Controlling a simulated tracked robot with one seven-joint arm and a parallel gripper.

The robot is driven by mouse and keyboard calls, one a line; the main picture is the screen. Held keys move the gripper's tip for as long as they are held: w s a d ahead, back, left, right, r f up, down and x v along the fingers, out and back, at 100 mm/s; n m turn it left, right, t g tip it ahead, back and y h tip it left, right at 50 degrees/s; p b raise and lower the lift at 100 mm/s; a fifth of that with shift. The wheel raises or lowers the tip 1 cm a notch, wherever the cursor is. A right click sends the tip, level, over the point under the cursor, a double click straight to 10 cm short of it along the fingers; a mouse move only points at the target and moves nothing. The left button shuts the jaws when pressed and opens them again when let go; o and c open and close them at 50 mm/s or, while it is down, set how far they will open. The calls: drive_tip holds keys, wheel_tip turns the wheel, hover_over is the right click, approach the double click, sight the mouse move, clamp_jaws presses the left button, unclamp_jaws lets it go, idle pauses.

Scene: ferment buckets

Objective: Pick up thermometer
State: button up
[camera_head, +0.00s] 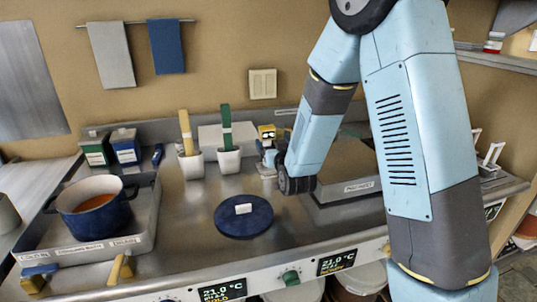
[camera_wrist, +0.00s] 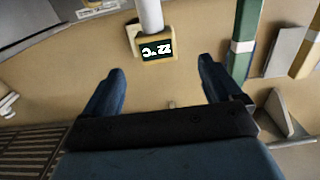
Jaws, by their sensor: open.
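The thermometer (camera_head: 267,131) has a yellow-framed dark head and stands near the back of the counter, right of the green-handled tool. In the wrist view the thermometer (camera_wrist: 157,48) appears upside down, with its display reading 22 °C and a pale stem or holder behind it. My gripper (camera_wrist: 161,66) is open, its two blue fingers spread to either side of the thermometer's head in the picture. Nothing is held. I cannot tell whether the fingers touch it or how far away it is. In the head view my arm and wrist partly hide the area around it.
A green-handled tool (camera_head: 226,128) and a yellow-handled tool (camera_head: 186,132) stand in white pots left of the thermometer. A round blue lid (camera_head: 243,219) lies in front. A blue pot (camera_head: 98,215) sits in a tray at left.

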sight(269, 134)
drive_tip(key=x, duration=0.9)
drive_tip(key=shift+w+d+f, duration=0.15)
drive_tip(key=shift+w, duration=0.3)
drive_tip(key=c, duration=1.6)
